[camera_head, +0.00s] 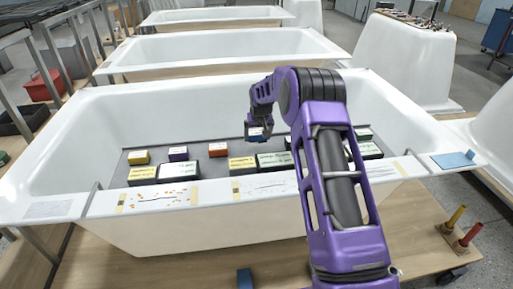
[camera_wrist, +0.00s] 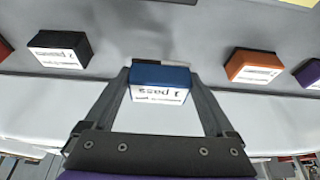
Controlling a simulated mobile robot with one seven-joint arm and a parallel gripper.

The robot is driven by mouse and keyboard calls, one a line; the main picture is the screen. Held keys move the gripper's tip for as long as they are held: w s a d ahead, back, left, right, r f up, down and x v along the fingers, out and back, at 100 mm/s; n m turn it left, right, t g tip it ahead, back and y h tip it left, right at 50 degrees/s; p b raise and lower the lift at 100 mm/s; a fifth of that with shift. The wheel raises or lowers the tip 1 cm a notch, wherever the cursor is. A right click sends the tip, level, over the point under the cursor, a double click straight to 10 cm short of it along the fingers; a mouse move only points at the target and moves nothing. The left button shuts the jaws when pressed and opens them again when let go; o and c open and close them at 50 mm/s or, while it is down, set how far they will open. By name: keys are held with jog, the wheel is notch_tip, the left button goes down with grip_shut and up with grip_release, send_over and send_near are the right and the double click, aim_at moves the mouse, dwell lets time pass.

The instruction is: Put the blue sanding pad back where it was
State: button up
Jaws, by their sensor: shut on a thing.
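My gripper (camera_head: 256,127) is shut on the blue sanding pad (camera_wrist: 160,76). The pad has a white printed label and sits between both fingers in the wrist view. In the head view the held pad (camera_head: 256,133) is above the dark grey mat (camera_head: 206,166) inside the nearest bathtub. An orange pad (camera_wrist: 254,65) and a black pad (camera_wrist: 62,48) lie on either side of the held pad in the wrist view, with a wide gap of bare mat between them.
Several labelled pads stand on the mat, including a yellow one (camera_head: 139,157), a purple one (camera_head: 177,153) and an orange one (camera_head: 218,150). The tub's front rim (camera_head: 108,203) carries taped sheets. A blue sheet (camera_head: 454,160) lies at the right. My arm hides part of the mat.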

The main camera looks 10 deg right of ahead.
aim_at(258, 142)
jog(key=shift+f, duration=2.3)
jog(key=shift+f+b, duration=0.1)
jog(key=shift+b, duration=0.2)
jog(key=shift+f, duration=0.15)
jog(key=o, duration=1)
jog(key=shift+r, duration=0.2)
jog(key=shift+r, duration=0.25)
jog(key=p+v, duration=0.1)
jog(key=v, duration=1)
jog(key=shift+s+r, duration=0.2)
jog(key=shift+r, duration=0.05)
